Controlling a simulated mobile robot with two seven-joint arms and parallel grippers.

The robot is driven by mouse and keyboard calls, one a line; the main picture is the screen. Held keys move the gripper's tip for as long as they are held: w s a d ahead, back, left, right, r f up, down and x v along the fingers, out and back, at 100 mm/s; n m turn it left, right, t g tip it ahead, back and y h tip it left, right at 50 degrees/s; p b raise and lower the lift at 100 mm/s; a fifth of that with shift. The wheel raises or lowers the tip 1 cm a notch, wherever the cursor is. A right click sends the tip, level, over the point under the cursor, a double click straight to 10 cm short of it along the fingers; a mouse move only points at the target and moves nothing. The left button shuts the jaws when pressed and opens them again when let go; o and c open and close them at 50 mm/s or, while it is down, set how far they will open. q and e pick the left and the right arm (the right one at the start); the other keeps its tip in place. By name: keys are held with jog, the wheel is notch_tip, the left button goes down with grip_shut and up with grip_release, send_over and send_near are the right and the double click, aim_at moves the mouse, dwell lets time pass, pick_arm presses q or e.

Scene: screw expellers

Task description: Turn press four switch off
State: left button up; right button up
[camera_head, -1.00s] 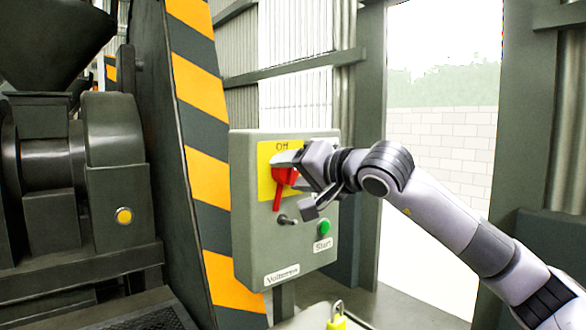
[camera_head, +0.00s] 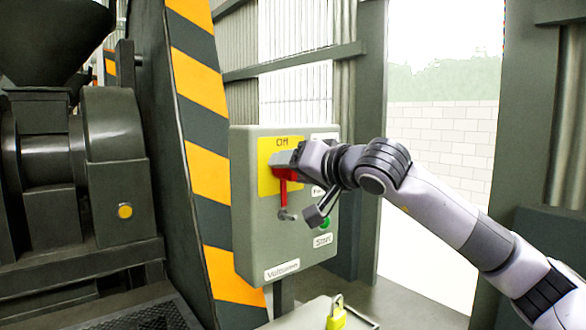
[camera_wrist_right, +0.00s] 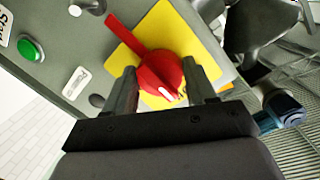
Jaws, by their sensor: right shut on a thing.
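The red rotary switch (camera_head: 283,191) sits on a yellow plate (camera_head: 265,180) marked "Off" on the grey control box (camera_head: 250,235). In the head view its handle points almost straight down. My right gripper (camera_head: 283,161) reaches it from the right and covers part of it. In the right wrist view, the fingers (camera_wrist_right: 160,70) close on either side of the red switch's round hub (camera_wrist_right: 158,78). There, its handle points up and left, and a white mark shows on the hub. My left gripper is not in view.
A small metal toggle (camera_head: 287,215) sits just below the handle. A green button (camera_head: 326,222) is partly behind my gripper, above the "Start" label. A yellow padlock (camera_head: 336,316) lies below the box. The dark press machine (camera_head: 115,170) and a striped post (camera_head: 205,130) stand left.

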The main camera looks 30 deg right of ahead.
jog(key=o, duration=1)
jog(key=shift+o, duration=0.2)
jog(key=s+r+b, duration=0.1)
jog(key=s+b, duration=0.1)
jog(key=s, duration=0.5)
jog(key=shift+d, duration=0.3)
